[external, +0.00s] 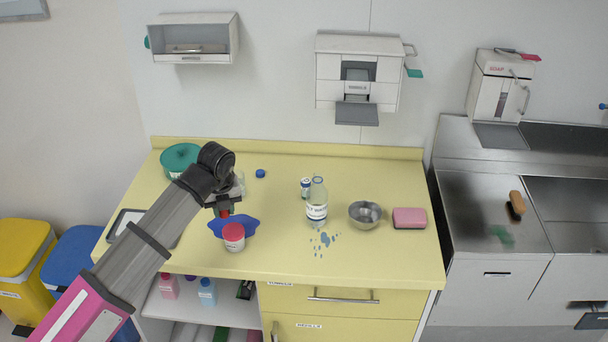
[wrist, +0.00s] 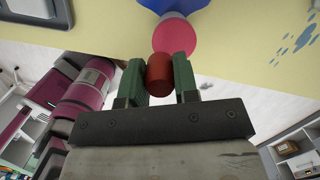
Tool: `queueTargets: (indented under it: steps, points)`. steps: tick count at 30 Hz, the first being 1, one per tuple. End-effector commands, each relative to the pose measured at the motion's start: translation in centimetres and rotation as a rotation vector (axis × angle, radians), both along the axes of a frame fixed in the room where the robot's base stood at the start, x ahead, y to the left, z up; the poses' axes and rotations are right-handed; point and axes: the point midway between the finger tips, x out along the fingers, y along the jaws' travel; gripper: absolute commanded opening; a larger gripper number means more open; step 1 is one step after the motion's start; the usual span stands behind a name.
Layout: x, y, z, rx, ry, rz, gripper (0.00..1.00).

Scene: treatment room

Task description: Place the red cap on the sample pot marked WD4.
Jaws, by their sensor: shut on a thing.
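My gripper (external: 224,209) is above the left part of the yellow counter. In the wrist view, its two green fingers (wrist: 158,76) are shut on a small dark red piece (wrist: 158,68), which looks like the red cap. A white pot with a pinkish-red top (external: 233,237) stands upright on the counter, just in front of and below my gripper in the external view. Its top shows in the wrist view (wrist: 174,36), beyond the held piece and apart from it as far as I can tell. I cannot read any WD4 mark.
A blue flat shape (external: 246,223) lies by the pot. A clear labelled bottle (external: 317,208), a small vial (external: 306,188), a metal bowl (external: 364,215) and a pink sponge (external: 409,218) stand to the right. A teal bowl (external: 180,155) and blue cap (external: 260,173) are behind.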

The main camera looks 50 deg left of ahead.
Motion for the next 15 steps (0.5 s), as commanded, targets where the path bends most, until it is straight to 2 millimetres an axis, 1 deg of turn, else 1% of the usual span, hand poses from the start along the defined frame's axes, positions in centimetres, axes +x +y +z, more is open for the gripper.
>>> queueTargets:
  steps: [1, 3, 8, 11, 15]
  points:
    - [0.6, -0.5, -0.4, 0.000, 0.001, -0.002, 0.06]
    - [1.0, -0.9, -0.8, 0.000, 0.000, -0.001, 0.06]
    - [1.2, -1.2, -1.3, 0.000, 0.000, 0.000, 0.06]
    - [1.2, -1.2, -2.2, -0.001, 0.001, 0.001, 0.06]
    - [1.1, -1.2, -4.1, -0.001, 0.001, 0.001, 0.06]
